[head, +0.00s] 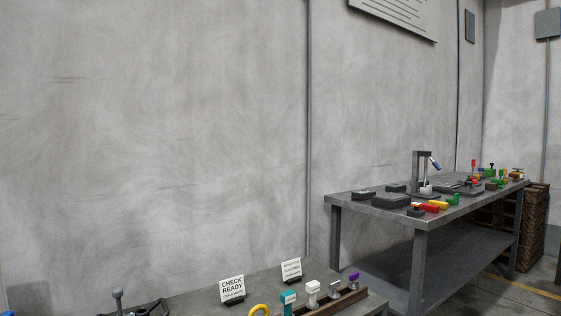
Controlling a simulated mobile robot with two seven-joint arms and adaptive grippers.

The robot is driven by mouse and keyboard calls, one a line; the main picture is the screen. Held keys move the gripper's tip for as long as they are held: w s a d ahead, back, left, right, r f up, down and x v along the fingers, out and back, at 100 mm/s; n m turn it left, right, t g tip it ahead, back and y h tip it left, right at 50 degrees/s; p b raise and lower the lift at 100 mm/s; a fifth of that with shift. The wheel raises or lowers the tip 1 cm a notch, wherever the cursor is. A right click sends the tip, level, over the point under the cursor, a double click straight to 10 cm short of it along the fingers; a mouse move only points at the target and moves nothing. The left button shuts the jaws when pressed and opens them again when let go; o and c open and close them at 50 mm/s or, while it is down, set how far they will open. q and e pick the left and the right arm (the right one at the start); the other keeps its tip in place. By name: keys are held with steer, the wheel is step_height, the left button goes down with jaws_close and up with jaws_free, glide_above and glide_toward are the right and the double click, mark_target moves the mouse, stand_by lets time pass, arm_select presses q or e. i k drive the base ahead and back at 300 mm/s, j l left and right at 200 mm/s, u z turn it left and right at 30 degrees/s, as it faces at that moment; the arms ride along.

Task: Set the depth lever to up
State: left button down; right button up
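No part is clearly marked as the depth lever. Neither of my grippers is in view.
The near table (345,304) holds a "CHECK READY" sign (232,287), another sign (291,270), a yellow ring (259,310) and several coloured-topped pieces in a brown rack (340,301). The far workbench (370,211) carries dark blocks and coloured parts. Brown crates (532,220) stand behind it.

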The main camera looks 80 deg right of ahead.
mark_target(437, 167)
steer(key=z, duration=1.85)
